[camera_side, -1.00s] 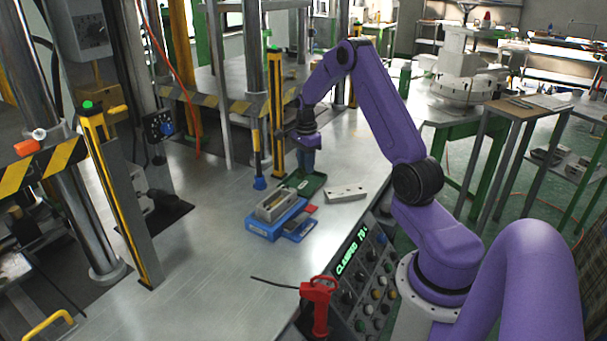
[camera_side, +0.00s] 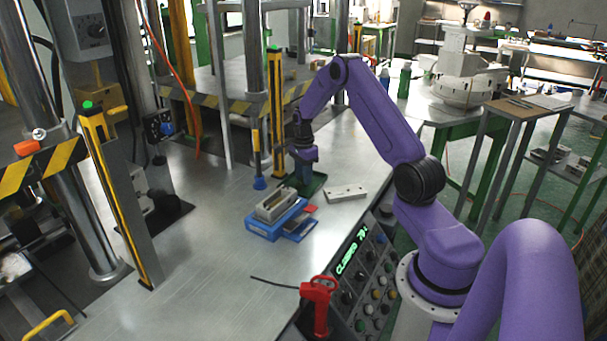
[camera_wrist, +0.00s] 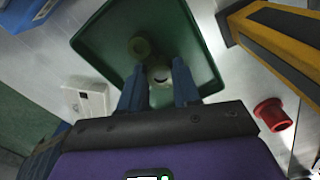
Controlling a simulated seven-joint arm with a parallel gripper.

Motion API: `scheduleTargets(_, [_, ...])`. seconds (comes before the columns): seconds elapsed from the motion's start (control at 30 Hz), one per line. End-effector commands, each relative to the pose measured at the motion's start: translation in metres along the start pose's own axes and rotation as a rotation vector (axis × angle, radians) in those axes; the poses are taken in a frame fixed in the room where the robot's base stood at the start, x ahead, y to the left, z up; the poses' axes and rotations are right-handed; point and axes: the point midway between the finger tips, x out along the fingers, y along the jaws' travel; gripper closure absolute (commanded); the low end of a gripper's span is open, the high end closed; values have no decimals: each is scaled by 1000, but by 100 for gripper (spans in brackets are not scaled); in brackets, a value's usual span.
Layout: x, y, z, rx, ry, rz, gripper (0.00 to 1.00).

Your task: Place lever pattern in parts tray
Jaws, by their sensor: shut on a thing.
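The parts tray is a shallow dark green tray (camera_side: 317,186) on the metal table in the side view. It fills the upper middle of the wrist view (camera_wrist: 95,40). My gripper (camera_side: 303,180) is low over the tray and points down. In the wrist view, my gripper's two blue fingers (camera_wrist: 158,88) are shut on the lever pattern (camera_wrist: 160,74), a small olive-green piece with rounded ends. The pattern appears over the tray's inside. I cannot tell whether it touches the tray floor. In the side view the pattern is too small or hidden to see.
A pale block with holes (camera_side: 346,192) lies right of the tray. A blue box holding a grey mould (camera_side: 270,222) stands in front. A yellow-black post (camera_side: 276,110) rises behind the tray. A red flanged piece (camera_wrist: 272,113) shows in the wrist view. The table's front left is clear.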

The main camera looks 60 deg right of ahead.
Motion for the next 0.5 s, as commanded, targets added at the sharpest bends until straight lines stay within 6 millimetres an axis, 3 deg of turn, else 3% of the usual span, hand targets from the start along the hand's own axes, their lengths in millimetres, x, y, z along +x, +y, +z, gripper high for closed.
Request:
scheduleTargets(0.03, [0, 0, 0, 0, 0, 0, 59])
scheduleTargets(0.1, [0, 0, 0, 0, 0, 0, 43])
scheduleTargets(0.5, [-8, 0, 0, -1, 0, -2, 43])
